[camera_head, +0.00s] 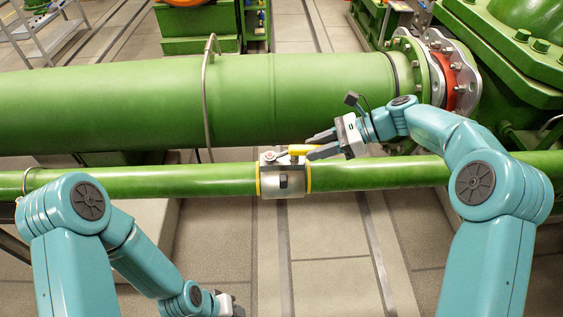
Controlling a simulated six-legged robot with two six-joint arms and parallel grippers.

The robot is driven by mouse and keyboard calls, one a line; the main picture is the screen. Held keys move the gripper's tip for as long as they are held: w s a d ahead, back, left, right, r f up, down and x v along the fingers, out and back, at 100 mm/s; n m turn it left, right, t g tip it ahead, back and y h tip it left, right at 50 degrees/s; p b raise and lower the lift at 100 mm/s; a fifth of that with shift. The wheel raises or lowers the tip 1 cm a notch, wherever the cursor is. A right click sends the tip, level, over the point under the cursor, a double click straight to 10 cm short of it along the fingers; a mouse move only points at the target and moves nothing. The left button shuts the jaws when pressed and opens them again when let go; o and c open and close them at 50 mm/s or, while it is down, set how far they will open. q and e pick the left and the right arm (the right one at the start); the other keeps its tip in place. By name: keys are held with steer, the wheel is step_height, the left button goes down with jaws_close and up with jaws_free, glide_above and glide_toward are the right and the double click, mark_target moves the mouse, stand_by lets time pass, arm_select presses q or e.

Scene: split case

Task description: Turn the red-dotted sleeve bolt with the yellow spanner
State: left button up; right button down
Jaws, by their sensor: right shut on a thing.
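The metal sleeve (284,184) with yellow edge bands sits around the thin green pipe near the middle of the head view. A bolt (269,157) shows at its upper left; a red dot on it is too small to make out clearly. My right gripper (318,146) is shut on the yellow spanner (303,149), just above and right of the sleeve. The spanner's head points left toward the bolt; I cannot tell whether it sits on it. My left gripper (232,305) is low at the bottom edge, mostly cut off, so its fingers are hidden.
The thin green pipe (400,175) runs across the view. The thick green pipe (300,98) lies behind it with a metal strap (206,100) and a flanged joint with a red ring (443,80) at right. The tiled floor (330,255) in front is clear.

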steer(key=shift+s+r+p, duration=0.1)
steer(key=shift+r+p, duration=0.95)
steer(key=shift+p, duration=0.05)
steer(key=shift+f, duration=0.1)
steer(key=s+a+m+t+h+b, duration=0.6)
steer(key=s+m+t+b, duration=0.3)
steer(key=m+b, duration=0.3)
steer(key=shift+s+t+b, duration=0.25)
steer(key=shift+t+b, duration=0.1)
steer(key=shift+t, duration=0.35)
steer(key=shift+h, duration=0.3)
steer(key=shift+f, duration=0.95)
stand_by(2.2)
